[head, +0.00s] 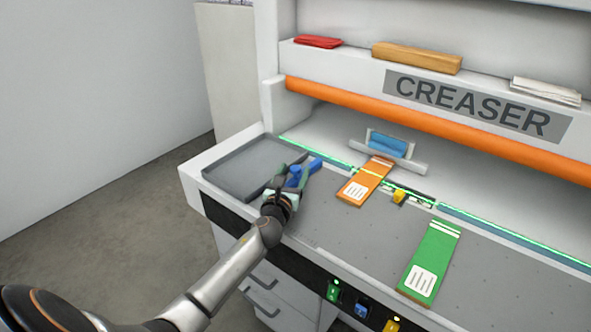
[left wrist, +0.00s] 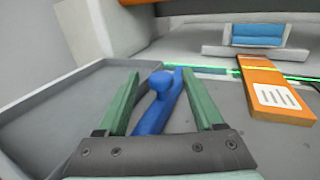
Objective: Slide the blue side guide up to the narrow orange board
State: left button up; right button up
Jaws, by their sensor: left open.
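The blue side guide (left wrist: 152,122) lies on the grey bed of the creaser, with a round knob on top; it also shows in the head view (head: 314,165). My left gripper (left wrist: 158,86) is open, its green fingers on either side of the guide's knob; I cannot tell whether they touch it. In the head view the left gripper (head: 284,177) covers part of the guide. The narrow orange board (head: 364,182) lies to the right of the guide, with a gap of bare bed between them. It also shows in the left wrist view (left wrist: 272,88). My right gripper is not in view.
A grey tray (head: 222,188) is left of the guide. A green board (head: 431,262) lies to the right. A yellow knob (head: 399,196) stands beside the orange board. A blue pad on a grey holder (head: 388,146) is behind it. An orange bar (head: 420,122) crosses above.

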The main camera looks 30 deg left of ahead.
pick_arm(q)
jog(key=shift+x, duration=1)
jog(key=shift+c, duration=0.4)
grip_shut()
dwell(0.4)
